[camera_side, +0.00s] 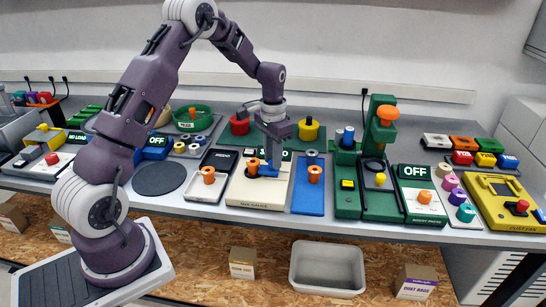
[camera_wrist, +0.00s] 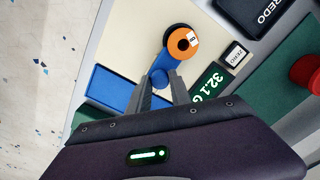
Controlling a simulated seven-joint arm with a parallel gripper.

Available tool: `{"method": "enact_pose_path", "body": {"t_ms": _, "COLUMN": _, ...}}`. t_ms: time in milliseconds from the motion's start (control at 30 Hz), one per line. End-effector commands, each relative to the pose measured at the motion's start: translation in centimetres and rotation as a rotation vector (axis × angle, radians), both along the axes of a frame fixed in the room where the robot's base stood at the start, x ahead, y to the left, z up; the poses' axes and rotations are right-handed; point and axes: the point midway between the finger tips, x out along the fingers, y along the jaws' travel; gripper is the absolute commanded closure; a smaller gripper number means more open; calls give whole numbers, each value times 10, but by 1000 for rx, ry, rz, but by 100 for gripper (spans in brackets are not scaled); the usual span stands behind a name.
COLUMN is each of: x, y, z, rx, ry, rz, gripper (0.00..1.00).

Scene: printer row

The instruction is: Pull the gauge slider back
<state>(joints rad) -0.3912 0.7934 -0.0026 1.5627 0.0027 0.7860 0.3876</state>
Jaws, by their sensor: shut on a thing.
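The gauge is a cream panel (camera_side: 262,193) in the side view; its cream face (camera_wrist: 125,45) fills the upper middle of the wrist view. A blue slider piece (camera_wrist: 160,76) stands on it, beside an orange round knob (camera_wrist: 183,42) with a white tag; the blue piece also shows in the side view (camera_side: 268,171). My gripper (camera_wrist: 161,84) is shut on the blue piece; the fingers hide part of it. In the side view my gripper (camera_side: 270,163) points down over the panel. A green-lit display (camera_wrist: 208,87) beside the fingers reads about 32.1 G.
A blue tray (camera_side: 307,198) with an orange-topped peg stands close right of the gauge. A small ZERO button (camera_wrist: 235,54) is near the display. Green devices (camera_side: 345,200) stand further right.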

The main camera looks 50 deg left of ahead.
Motion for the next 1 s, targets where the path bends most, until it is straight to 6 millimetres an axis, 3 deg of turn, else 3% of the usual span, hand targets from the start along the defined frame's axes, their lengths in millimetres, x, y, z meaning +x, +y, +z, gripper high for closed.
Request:
{"method": "enact_pose_path", "body": {"t_ms": 467, "x": 1, "y": 0, "z": 1, "rx": 1, "ry": -2, "rz": 0, "gripper": 100}}
{"method": "enact_pose_path", "body": {"t_ms": 733, "x": 23, "y": -22, "z": 1, "rx": 1, "ry": -4, "rz": -2, "gripper": 100}}
{"method": "enact_pose_path", "body": {"t_ms": 967, "x": 25, "y": -24, "z": 2, "rx": -2, "ry": -8, "rz": -1, "gripper": 100}}
{"method": "enact_pose_path", "body": {"t_ms": 1000, "x": 25, "y": -25, "z": 2, "rx": -2, "ry": -9, "rz": -1, "gripper": 71}}
